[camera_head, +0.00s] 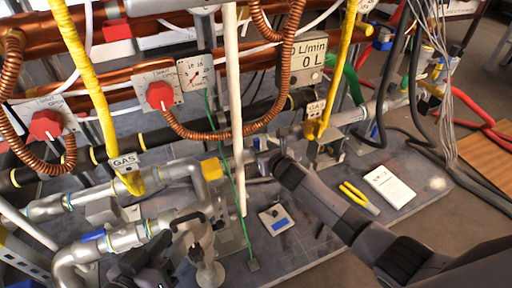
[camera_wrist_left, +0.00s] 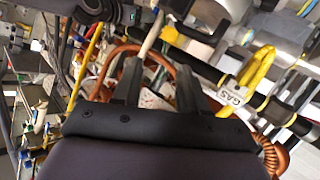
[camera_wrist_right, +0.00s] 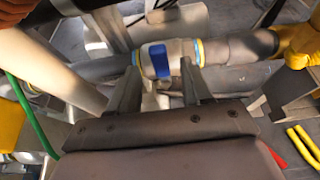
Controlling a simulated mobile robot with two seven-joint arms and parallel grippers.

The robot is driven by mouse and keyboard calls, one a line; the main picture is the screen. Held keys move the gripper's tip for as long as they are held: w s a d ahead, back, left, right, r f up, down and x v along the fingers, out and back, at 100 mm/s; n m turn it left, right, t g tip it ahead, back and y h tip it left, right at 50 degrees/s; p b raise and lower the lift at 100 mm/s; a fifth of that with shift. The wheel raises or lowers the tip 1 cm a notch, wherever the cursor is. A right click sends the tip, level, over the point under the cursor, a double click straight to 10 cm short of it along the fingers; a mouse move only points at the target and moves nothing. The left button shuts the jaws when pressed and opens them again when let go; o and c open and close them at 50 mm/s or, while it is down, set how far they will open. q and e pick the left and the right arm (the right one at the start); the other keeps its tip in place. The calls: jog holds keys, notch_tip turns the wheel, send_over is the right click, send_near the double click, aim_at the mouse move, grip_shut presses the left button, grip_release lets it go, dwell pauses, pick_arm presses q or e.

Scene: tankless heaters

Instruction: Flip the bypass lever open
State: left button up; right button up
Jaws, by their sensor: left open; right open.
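A valve with a short blue lever (camera_wrist_right: 189,76) sits on a grey pipe in the right wrist view. I cannot tell whether this is the bypass lever. Another blue lever (camera_head: 93,236) lies on a pipe at the lower left. My left gripper (camera_wrist_left: 158,88) is open and empty, facing blurred pipes and hoses.
Red knobs (camera_head: 159,95) and a flow meter (camera_head: 305,60) stand behind the pipes. Yellow gas hoses (camera_head: 85,75), a copper coil hose (camera_head: 210,134) and a white vertical pipe (camera_head: 235,110) crowd the space. Yellow pliers (camera_head: 360,198) and a white box (camera_head: 389,186) lie on the base plate.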

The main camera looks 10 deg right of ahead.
aim_at(257, 145)
jog(key=b+x, duration=0.2)
jog(key=x, duration=0.1)
jog(key=shift+w+a+f, duration=0.1)
jog(key=shift+w+f, duration=0.05)
jog(key=shift+f, duration=0.1)
pick_arm(q)
jog(key=shift+s+a+f+m+t+y+b, duration=0.1)
jog(key=shift+a+m+t+y+b, duration=0.1)
jog(key=shift+a+m+t+b, duration=0.3)
jog(key=shift+s+a+f+m+t+y+b, duration=0.1)
jog(key=shift+a+t+y+b, duration=0.15)
jog(key=shift+a, duration=0.4)
pick_arm(e)
jog(key=shift+x, duration=0.9)
jog(key=shift+r, duration=0.2)
pick_arm(q)
jog(key=shift+r, duration=0.1)
pick_arm(e)
grip_shut()
